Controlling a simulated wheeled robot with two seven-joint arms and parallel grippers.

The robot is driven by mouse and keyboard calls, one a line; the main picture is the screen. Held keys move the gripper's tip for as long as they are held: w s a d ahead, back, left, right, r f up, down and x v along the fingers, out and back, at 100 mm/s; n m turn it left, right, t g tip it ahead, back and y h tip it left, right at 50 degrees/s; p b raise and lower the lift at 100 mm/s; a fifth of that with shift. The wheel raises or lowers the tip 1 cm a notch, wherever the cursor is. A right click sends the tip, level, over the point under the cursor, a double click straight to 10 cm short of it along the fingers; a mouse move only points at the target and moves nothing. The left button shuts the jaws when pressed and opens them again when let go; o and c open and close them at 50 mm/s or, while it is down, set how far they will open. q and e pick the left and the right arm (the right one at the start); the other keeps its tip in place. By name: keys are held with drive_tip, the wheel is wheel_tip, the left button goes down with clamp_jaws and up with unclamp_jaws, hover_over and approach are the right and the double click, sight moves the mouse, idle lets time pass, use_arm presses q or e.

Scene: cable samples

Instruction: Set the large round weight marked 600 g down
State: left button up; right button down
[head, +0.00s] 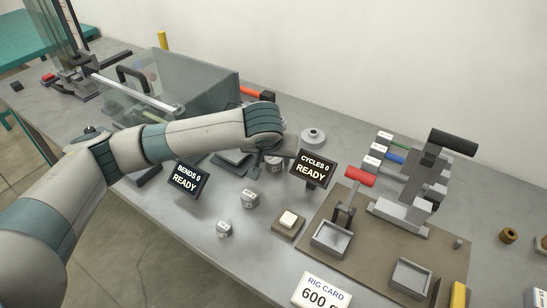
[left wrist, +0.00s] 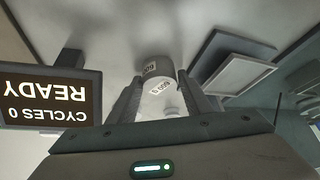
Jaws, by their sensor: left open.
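The large round weight (head: 275,165) stands on the table under my left gripper, partly hidden by it in the head view. In the left wrist view the weight (left wrist: 157,72) is a pale cylinder with small labels that seem to read 600 g. My left gripper (head: 270,151) is open. In the left wrist view its two fingers (left wrist: 165,95) stand on either side of the weight; whether they touch it I cannot tell. My right gripper is not in view.
Two smaller weights (head: 249,199) (head: 224,229) stand nearer the front edge. The CYCLES display (head: 313,169) is close right of the gripper, the BENDS display (head: 188,179) left. A clear-walled box (head: 195,85) is behind. A lever rig (head: 385,250) and rig card (head: 322,291) are right.

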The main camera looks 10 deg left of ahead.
use_arm(q)
drive_tip(key=shift+r, duration=0.15)
drive_tip(key=v, duration=1.2)
drive_tip(key=shift+c, duration=0.4)
